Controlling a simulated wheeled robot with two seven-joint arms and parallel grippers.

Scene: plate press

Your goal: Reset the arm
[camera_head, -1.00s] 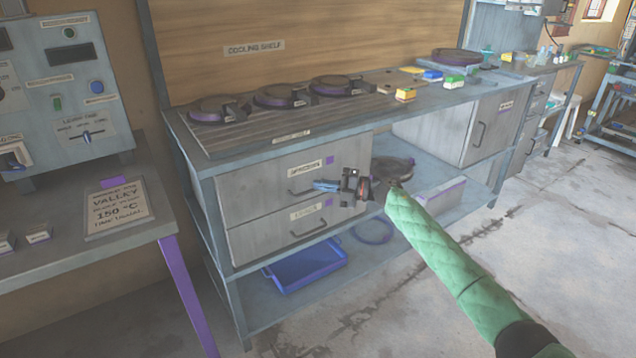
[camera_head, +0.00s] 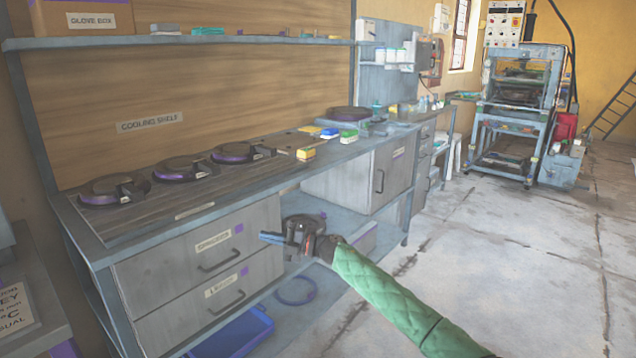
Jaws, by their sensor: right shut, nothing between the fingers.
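My right arm, in a green quilted sleeve, comes in from the lower right. Its right gripper (camera_head: 273,238) is shut and empty, pointing left in front of the drawer unit (camera_head: 196,263) under the bench. My left gripper is not in view.
Several round dark plates, one of them the middle plate (camera_head: 181,168), sit on the slatted cooling shelf (camera_head: 150,213). A blue tray (camera_head: 232,335) is low under the bench. A press stand (camera_head: 520,90) is at the back right. The floor (camera_head: 500,280) at right is clear.

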